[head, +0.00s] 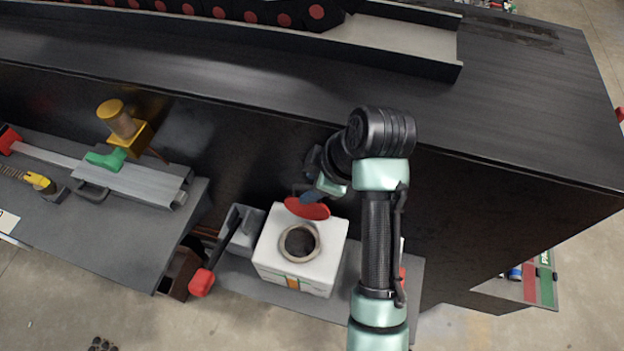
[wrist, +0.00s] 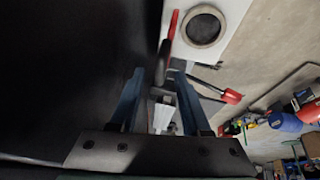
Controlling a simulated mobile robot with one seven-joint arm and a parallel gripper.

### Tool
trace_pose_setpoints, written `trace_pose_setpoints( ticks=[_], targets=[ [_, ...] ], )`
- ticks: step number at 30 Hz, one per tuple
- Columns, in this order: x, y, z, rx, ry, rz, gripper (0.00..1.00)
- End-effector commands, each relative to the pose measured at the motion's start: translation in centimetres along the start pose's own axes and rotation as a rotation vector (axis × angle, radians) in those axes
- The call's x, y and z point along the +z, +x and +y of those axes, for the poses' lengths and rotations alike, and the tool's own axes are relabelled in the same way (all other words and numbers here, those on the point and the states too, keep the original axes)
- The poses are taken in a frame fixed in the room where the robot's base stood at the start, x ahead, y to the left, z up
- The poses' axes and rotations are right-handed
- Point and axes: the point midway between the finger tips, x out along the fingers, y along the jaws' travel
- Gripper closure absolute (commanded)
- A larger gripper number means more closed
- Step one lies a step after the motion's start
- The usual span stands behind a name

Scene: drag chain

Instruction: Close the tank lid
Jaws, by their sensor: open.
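The white tank (head: 270,250) stands on a grey shelf beside the dark bench, with its round opening (head: 299,242) uncovered. The red lid (head: 307,208) stands tilted up at the bench side of the opening. In the wrist view the lid (wrist: 172,35) shows nearly edge-on beside the white tank top (wrist: 235,12). My gripper (head: 313,193) is at the lid's bench side, partly hidden by my arm in the head view. In the wrist view its two blue fingers (wrist: 160,75) are apart with nothing gripped between them. Whether a finger touches the lid I cannot tell.
The dark bench wall (head: 240,140) rises close behind the tank. A red-handled lever (head: 202,281) juts out left of the tank. A grey side table (head: 120,215) holds a metal part with green and yellow pieces. Open floor (head: 480,335) lies at the lower right.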

Motion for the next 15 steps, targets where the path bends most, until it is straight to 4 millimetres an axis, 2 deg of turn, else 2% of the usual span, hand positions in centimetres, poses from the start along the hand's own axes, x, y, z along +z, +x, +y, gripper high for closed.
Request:
trace_pose_setpoints(
  ticks=[2, 10, 15],
  targets=[
    [0.01, 0.00, 0.00, 0.000, 0.000, 0.000, 0.53],
    [0.00, -0.03, 0.01, 0.000, 0.000, 0.000, 1.00],
    [-0.01, -0.04, 0.01, 0.000, 0.000, 0.001, 1.00]
  ],
)
